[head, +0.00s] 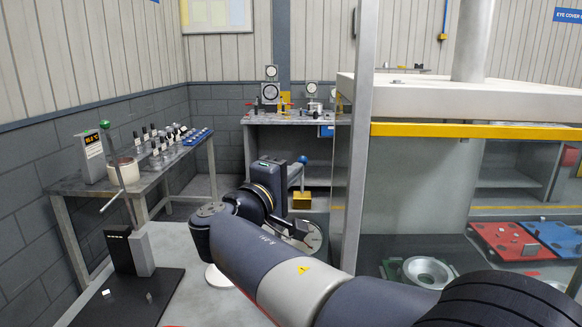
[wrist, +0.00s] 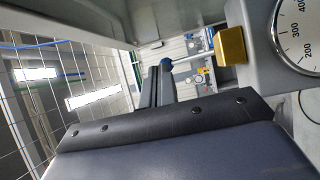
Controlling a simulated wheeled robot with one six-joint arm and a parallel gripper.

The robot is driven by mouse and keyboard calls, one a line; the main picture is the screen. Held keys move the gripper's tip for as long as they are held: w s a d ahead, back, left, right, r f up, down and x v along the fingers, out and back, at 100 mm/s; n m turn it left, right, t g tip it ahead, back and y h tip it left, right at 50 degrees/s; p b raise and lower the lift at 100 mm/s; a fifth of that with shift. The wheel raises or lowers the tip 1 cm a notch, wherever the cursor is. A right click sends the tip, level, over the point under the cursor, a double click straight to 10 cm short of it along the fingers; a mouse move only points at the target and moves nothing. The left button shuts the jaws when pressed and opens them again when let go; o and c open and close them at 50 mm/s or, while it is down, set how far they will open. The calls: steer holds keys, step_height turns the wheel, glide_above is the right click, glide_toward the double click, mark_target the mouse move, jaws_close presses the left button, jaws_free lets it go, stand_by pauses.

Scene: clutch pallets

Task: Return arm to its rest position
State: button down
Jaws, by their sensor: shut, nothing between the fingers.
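My arm reaches from the lower right of the head view toward the middle. It ends in my gripper (head: 271,178), a dark block facing away, its fingertips hidden there. In the wrist view my gripper (wrist: 158,75) shows as two dark fingers close together, shut with nothing held. A blue ball knob (wrist: 167,62) appears just beyond the fingertips; I cannot tell if they touch. The same knob (head: 302,159) shows right of my gripper in the head view, above a yellow block (head: 302,201).
A round dial (wrist: 303,32) is close on the right in the wrist view. A grey post (head: 355,140) and a white-topped, yellow-edged table (head: 450,130) stand right of my gripper. A cluttered bench (head: 72,184) is on the left; another bench (head: 262,118) with gauges is behind.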

steer(key=b, duration=0.1)
steer(key=f+t+b, duration=0.1)
steer(key=b, duration=0.1)
steer(key=shift+s+f+m+t, duration=0.1)
steer(key=shift+s+m+t, duration=0.2)
steer(key=shift+m, duration=0.1)
steer(key=shift+s+h+b, duration=0.1)
steer(key=shift+h+b, duration=0.2)
steer(key=shift+b, duration=0.2)
